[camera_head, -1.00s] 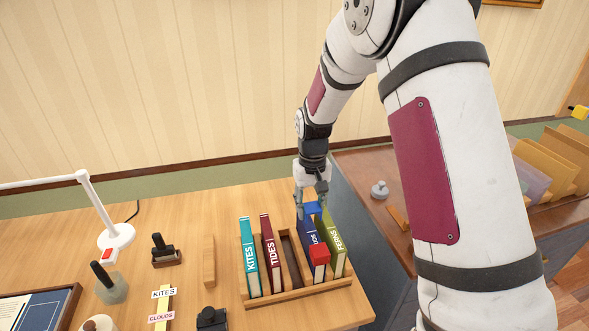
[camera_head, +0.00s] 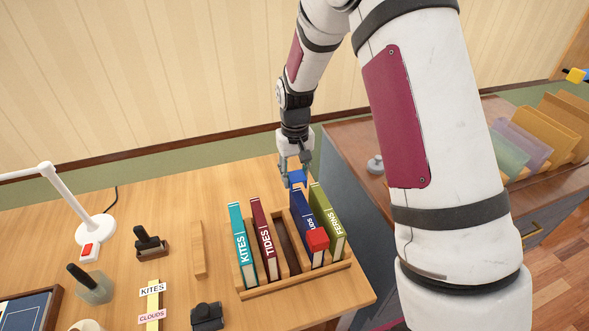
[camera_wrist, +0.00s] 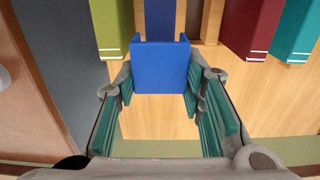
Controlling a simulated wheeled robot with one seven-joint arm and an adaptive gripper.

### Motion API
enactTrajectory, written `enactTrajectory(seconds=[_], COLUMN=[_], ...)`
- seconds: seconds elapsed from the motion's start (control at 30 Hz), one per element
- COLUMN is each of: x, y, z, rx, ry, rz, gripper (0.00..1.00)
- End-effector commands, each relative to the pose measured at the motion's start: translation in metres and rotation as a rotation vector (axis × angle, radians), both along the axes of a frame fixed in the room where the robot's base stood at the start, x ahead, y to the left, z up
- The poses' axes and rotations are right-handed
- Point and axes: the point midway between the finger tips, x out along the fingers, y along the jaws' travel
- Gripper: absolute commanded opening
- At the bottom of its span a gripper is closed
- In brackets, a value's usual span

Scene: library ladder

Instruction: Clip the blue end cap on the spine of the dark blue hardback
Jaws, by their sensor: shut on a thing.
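My gripper (camera_head: 295,165) is shut on the blue end cap (camera_head: 297,178), at the far end of the book rack. In the wrist view the cap (camera_wrist: 160,70) sits between the fingertips (camera_wrist: 161,82), its two short side prongs pointing towards the dark blue hardback (camera_wrist: 160,18). The cap is lined up with that book's end; I cannot tell whether they touch. In the head view the dark blue hardback (camera_head: 302,212) stands upright in the rack, with a red cap (camera_head: 317,239) on its near end.
The wooden rack (camera_head: 300,282) also holds a green book (camera_head: 327,220), a maroon book (camera_head: 264,238) and a teal book (camera_head: 241,245). An empty slot (camera_head: 287,243) lies left of the dark blue book. A lamp (camera_head: 90,230) and stamps stand left.

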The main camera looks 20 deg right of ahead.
Motion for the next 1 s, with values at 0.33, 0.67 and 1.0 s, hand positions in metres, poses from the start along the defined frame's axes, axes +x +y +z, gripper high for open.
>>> enactTrajectory(seconds=[0.33, 0.67, 1.0], x=[0.000, 0.000, 0.000], y=[0.000, 0.000, 0.000], z=[-0.020, -0.038, -0.049], rx=[0.000, 0.000, 0.000], ry=[0.001, 0.001, 0.000], rz=[0.000, 0.000, 0.000], gripper=[0.17, 0.17, 0.17])
